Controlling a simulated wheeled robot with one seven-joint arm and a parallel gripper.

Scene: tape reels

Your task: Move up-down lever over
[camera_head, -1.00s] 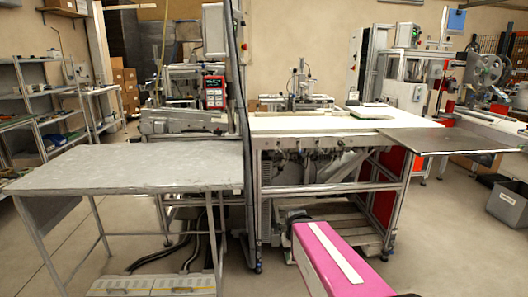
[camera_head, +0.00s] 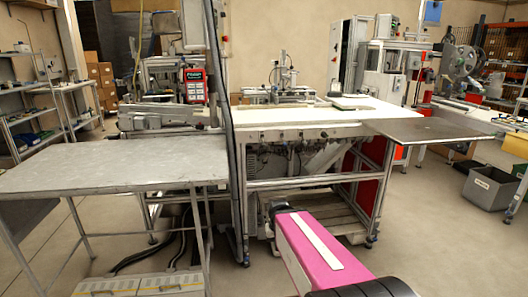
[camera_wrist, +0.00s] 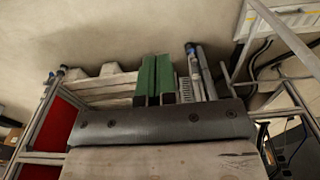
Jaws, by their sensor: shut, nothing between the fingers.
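I cannot make out an up-down lever in either view. A machine with a red control panel (camera_head: 195,86) stands behind the grey table, left of centre in the head view. A small fixture (camera_head: 286,78) stands on the white worktop (camera_head: 300,114). A machine with reels (camera_head: 459,60) is at the far right. My pink arm link (camera_head: 318,250) reaches forward at the bottom centre. My gripper shows only in the wrist view as two green fingers (camera_wrist: 157,76) side by side, shut and empty, above a floor area with a pallet.
A grey metal table (camera_head: 110,165) fills the left front. A metal side shelf (camera_head: 435,130) juts right from the worktop. A grey bin (camera_head: 490,187) stands on the floor at right. A dark vertical post (camera_head: 222,110) stands between the tables. Floor at the right front is clear.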

